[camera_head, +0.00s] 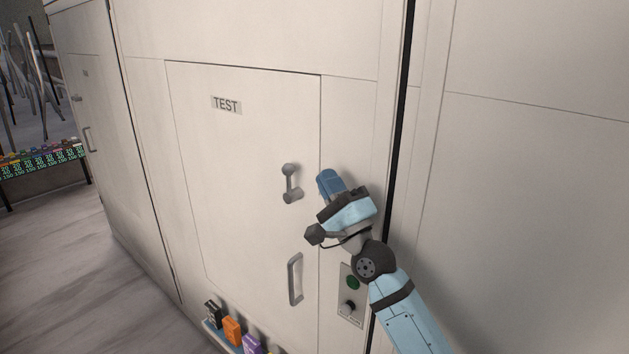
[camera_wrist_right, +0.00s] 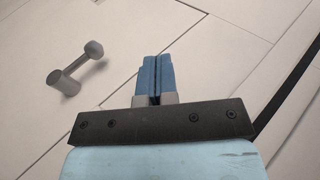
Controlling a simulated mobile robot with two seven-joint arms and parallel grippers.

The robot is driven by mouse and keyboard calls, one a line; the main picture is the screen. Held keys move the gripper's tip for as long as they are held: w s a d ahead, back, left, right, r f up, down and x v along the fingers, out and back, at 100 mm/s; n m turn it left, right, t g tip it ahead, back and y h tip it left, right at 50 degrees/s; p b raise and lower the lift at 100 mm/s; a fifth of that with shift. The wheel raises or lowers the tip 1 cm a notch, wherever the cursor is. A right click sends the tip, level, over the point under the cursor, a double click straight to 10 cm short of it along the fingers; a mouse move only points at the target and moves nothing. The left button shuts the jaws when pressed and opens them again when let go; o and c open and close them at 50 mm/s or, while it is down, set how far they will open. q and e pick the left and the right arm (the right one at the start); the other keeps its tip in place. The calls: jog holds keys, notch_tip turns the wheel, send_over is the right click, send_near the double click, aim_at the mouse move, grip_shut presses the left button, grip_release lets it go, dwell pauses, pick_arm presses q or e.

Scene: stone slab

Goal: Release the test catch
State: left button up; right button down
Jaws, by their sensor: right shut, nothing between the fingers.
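The test catch (camera_head: 291,184) is a small grey lever on the pale door marked TEST (camera_head: 226,105). It stands near the door's right edge, above a grey pull handle (camera_head: 295,280). The catch's arm points up in the head view. In the right wrist view the catch (camera_wrist_right: 76,69) lies to the left of my fingers. My right gripper (camera_head: 327,180) has blue fingers that are shut and empty. It is just right of the catch, over the door's right edge, and apart from the catch. My left gripper is in neither view.
A panel with a green button (camera_head: 353,283) and a dark knob (camera_head: 348,307) sits below my right wrist. A blue shelf (camera_head: 216,334) with several coloured boxes is at the door's foot. A table with coloured items (camera_head: 40,160) stands far left; the floor (camera_head: 75,260) between is clear.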

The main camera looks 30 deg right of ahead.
jog(key=s, duration=0.3)
jog(key=shift+s+d+r, duration=0.1)
jog(key=shift+d+r, duration=0.25)
jog(key=s+a+f+n+g, duration=0.2)
jog(key=f+n, duration=0.2)
jog(key=f, duration=0.4)
jog(key=s+a+f+n+g, duration=0.1)
jog(key=a+f+n+g, duration=0.15)
jog(key=f, duration=0.65)
jog(key=s+a+f+n+g, duration=0.2)
jog(key=f+n+g, duration=0.15)
jog(key=f, duration=0.45)
jog(key=s+a+f+n+g, duration=0.2)
jog(key=s+f+n, duration=0.3)
jog(key=s+f, duration=0.4)
jog(key=s+a+f+n+g, duration=0.2)
jog(key=s+f+n+g, duration=0.2)
jog(key=f, duration=0.9)
jog(key=s+n, duration=0.2)
jog(key=s, duration=0.2)
jog(key=shift+s+a+g+p, duration=0.2)
jog(key=shift+s+g+p, duration=0.1)
jog(key=shift+s+p, duration=0.1)
